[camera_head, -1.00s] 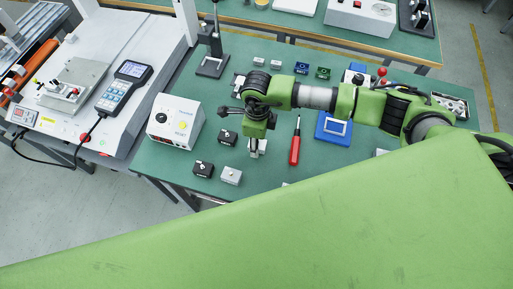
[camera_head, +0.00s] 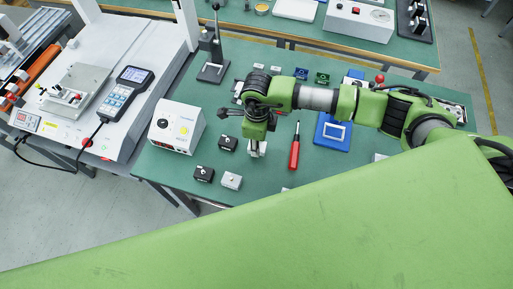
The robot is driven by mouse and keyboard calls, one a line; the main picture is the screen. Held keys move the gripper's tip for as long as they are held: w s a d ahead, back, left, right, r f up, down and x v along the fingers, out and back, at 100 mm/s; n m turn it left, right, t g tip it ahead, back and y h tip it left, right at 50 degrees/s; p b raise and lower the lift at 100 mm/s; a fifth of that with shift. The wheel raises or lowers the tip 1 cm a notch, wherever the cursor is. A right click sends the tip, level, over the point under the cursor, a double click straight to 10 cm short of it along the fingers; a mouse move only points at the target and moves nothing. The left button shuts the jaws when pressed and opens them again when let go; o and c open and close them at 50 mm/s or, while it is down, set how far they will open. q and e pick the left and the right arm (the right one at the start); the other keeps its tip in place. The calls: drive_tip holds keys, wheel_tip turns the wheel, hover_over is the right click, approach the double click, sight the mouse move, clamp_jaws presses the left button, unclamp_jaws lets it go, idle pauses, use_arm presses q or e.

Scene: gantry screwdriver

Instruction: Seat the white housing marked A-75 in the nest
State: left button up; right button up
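A small white block (camera_head: 262,148), possibly the housing, lies on the green bench under my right gripper (camera_head: 255,149). Its marking is too small to read. The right gripper points down at the block, its fingers over or beside it; whether they are closed on it is hidden. A metal fixture with a small red-marked part (camera_head: 70,94) sits on the white gantry machine at left; I cannot tell whether it is the nest. A blue tray with a white frame (camera_head: 334,132) lies right of the gripper. My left gripper is out of view.
A red screwdriver (camera_head: 295,150) lies just right of the gripper. A white control box (camera_head: 177,127), black blocks (camera_head: 228,143) and a grey block (camera_head: 231,181) stand left of it. A handheld controller (camera_head: 127,90) lies on the gantry machine. A large green link of mine covers the foreground.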

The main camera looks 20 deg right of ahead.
drive_tip(key=shift+r+p, duration=1.25)
drive_tip(key=shift+r, duration=1.1)
